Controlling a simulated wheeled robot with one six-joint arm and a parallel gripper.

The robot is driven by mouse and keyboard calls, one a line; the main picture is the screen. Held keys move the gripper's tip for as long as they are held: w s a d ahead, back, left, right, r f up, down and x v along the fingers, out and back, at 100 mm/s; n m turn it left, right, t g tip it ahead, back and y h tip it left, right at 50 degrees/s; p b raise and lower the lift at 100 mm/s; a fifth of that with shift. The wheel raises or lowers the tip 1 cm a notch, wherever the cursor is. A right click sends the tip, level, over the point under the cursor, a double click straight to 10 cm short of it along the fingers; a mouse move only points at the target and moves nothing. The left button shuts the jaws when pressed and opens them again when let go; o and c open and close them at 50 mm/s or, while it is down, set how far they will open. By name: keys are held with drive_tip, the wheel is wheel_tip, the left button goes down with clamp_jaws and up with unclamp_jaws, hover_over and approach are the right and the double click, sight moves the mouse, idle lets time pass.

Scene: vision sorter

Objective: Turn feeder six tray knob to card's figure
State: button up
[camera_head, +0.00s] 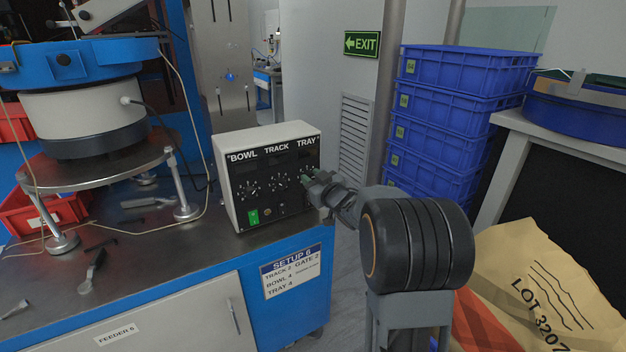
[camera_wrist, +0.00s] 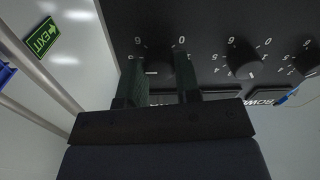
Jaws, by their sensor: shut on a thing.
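The control box (camera_head: 272,138) stands on the feeder bench, with a black panel lettered BOWL, TRACK and TRAY. My gripper (camera_head: 318,180) reaches the TRAY dial at the panel's right and covers most of it. In the wrist view, my gripper's two dark fingers (camera_wrist: 159,82) are shut on the sides of the black tray knob (camera_wrist: 159,66). The knob's pointer setting is hard to read. The track knob (camera_wrist: 242,63) and bowl knob (camera_wrist: 308,60) are beside it, untouched. The setup card (camera_head: 290,272) on the bench front reads SETUP 6, TRACK 2, GATE 2, BOWL 4, TRAY 4.
A bowl feeder (camera_head: 80,105) stands on the bench (camera_head: 180,245) at left, with loose tools near it. A green switch (camera_head: 253,217) sits low on the panel. Stacked blue crates (camera_head: 450,110) stand behind my arm. A paper sack (camera_head: 540,270) lies at right.

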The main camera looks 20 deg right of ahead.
drive_tip(key=shift+c, duration=1.2)
drive_tip(key=shift+n, duration=0.3)
drive_tip(key=shift+n+b, duration=2.85)
drive_tip(key=shift+n, duration=1.15)
drive_tip(key=o, duration=0.9)
